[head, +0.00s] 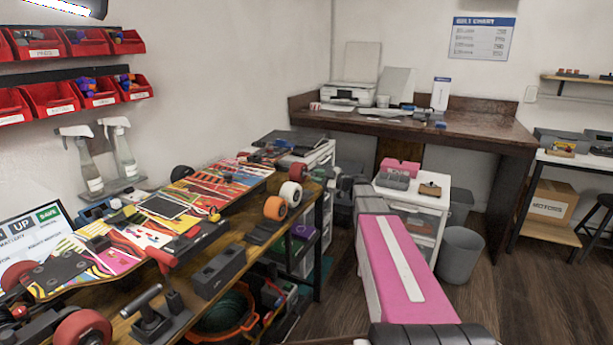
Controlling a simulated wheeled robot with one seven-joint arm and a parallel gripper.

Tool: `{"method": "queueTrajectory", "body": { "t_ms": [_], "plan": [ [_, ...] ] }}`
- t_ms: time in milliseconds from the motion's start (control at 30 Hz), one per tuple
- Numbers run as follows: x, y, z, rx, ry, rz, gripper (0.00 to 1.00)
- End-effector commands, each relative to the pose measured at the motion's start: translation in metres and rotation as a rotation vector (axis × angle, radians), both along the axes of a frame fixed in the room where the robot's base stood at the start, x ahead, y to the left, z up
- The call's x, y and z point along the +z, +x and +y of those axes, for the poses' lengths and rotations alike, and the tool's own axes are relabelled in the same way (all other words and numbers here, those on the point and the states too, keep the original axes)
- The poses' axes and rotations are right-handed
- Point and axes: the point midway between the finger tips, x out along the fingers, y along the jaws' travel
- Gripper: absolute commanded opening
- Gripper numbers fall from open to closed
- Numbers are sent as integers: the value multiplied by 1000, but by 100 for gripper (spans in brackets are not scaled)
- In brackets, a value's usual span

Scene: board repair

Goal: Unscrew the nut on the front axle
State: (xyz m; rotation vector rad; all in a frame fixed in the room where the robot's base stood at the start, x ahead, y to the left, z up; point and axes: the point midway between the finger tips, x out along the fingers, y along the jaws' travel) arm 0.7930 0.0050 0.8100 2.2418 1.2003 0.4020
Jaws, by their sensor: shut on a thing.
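A colourful skateboard (75,268) lies on the wooden workbench (235,275) at the lower left, with red wheels (82,328) at its near end. A second patterned board (225,178) lies farther back on the bench. A white wheel (290,193) and an orange wheel (275,208) stand by the bench's right edge. I cannot tell which axle is the front one, and no nut can be made out at this size. A pink and white part, likely my own arm, rises from the bottom right of centre.
Dark blocks (219,271) and a black tool stand (155,318) sit along the bench front. Spray bottles (82,165) and red bins (50,97) are at the left wall. A white drawer unit (425,205) and grey bin (461,256) stand beyond.

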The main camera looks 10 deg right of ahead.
Motion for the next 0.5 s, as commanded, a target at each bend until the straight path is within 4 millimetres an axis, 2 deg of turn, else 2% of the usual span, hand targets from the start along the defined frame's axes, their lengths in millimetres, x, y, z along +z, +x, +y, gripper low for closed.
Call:
{"method": "queueTrajectory", "body": {
  "t_ms": [500],
  "plan": [
    [6,-3,-5,-1,0,-1,4]
  ]
}}
